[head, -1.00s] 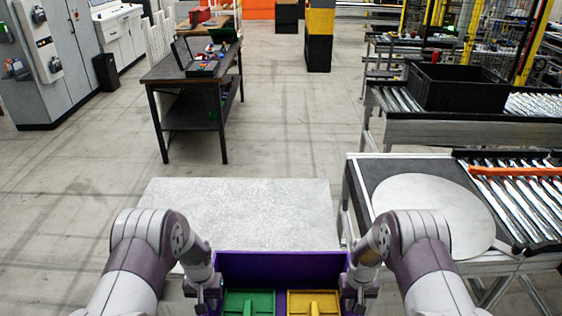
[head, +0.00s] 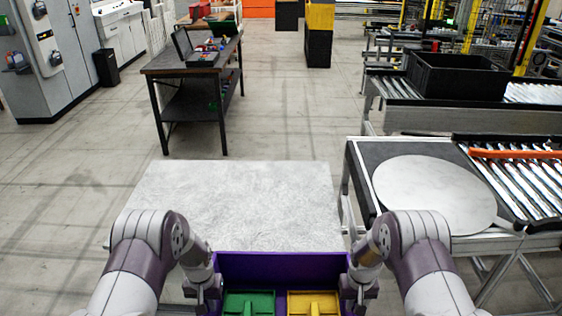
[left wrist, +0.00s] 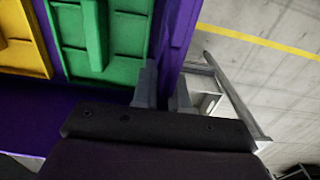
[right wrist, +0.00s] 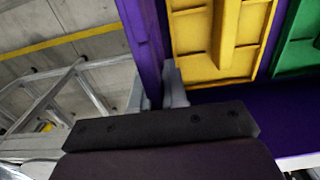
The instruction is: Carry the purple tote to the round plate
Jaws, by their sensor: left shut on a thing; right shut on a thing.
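The purple tote (head: 282,265) is at the bottom middle of the head view, with a green bin (head: 248,303) and a yellow bin (head: 313,303) inside. My left gripper (head: 209,292) is shut on its left wall; the left wrist view shows the fingers (left wrist: 163,88) on either side of that wall. My right gripper (head: 356,290) is shut on its right wall, also seen between the fingers (right wrist: 157,88) in the right wrist view. The round plate (head: 434,194) is a bare grey disc on a dark-topped stand at right, apart from the tote. The tote's near side is cut off.
A bare pale table (head: 235,200) lies just beyond the tote. A roller conveyor (head: 530,185) with an orange bar adjoins the plate's stand. A black crate (head: 457,75) sits on a conveyor farther back. A dark workbench (head: 195,75) stands at back left, with open floor around it.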

